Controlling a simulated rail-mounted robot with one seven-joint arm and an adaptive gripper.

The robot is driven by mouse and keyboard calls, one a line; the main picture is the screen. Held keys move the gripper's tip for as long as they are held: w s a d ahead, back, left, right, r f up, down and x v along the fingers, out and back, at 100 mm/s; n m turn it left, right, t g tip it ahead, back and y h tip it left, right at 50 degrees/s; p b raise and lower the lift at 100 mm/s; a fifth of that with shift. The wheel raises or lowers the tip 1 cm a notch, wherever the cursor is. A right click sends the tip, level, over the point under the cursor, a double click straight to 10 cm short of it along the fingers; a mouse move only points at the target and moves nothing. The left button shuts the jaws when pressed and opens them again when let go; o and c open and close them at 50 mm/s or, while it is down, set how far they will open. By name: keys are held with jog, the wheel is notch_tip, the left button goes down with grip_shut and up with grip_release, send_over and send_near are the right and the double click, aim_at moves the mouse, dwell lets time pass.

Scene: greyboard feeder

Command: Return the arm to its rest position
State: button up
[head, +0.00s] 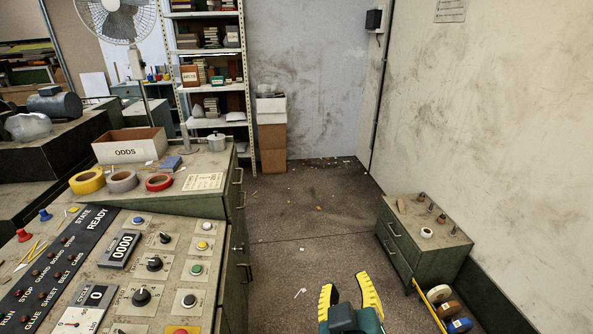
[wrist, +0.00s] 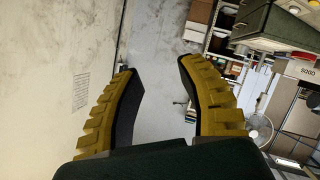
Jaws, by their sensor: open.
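My gripper (head: 350,296) shows at the bottom centre of the head view, with yellow ridged fingers and a dark green body. It is held over the open floor, to the right of the control bench. In the wrist view my gripper (wrist: 158,88) has its two fingers spread wide. Nothing is between the fingers, and beyond them is bare grey wall. The rest of my arm is out of view in the head view.
The control bench (head: 215,240) with knobs and an ODDS box (head: 130,146) stands at left. A low green cabinet (head: 425,238) stands at right, with tape rolls beside it. A shelf rack (head: 210,70) stands at the back. The floor (head: 310,225) between is mostly clear.

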jog(key=s+a+r+m+t+y, duration=0.15)
jog(key=s+r+t, duration=0.3)
jog(key=r, duration=0.55)
jog(key=s+a+r+m+t, duration=0.1)
jog(key=s+r+m+t, duration=0.25)
jog(key=s+r, duration=0.4)
notch_tip(320, 180, up, 39)
jog(key=w+p, duration=0.1)
jog(key=p, duration=3.7)
jog(key=shift+w+d+r, duration=0.15)
jog(key=shift+w+d, duration=0.1)
jog(key=shift+w, duration=0.1)
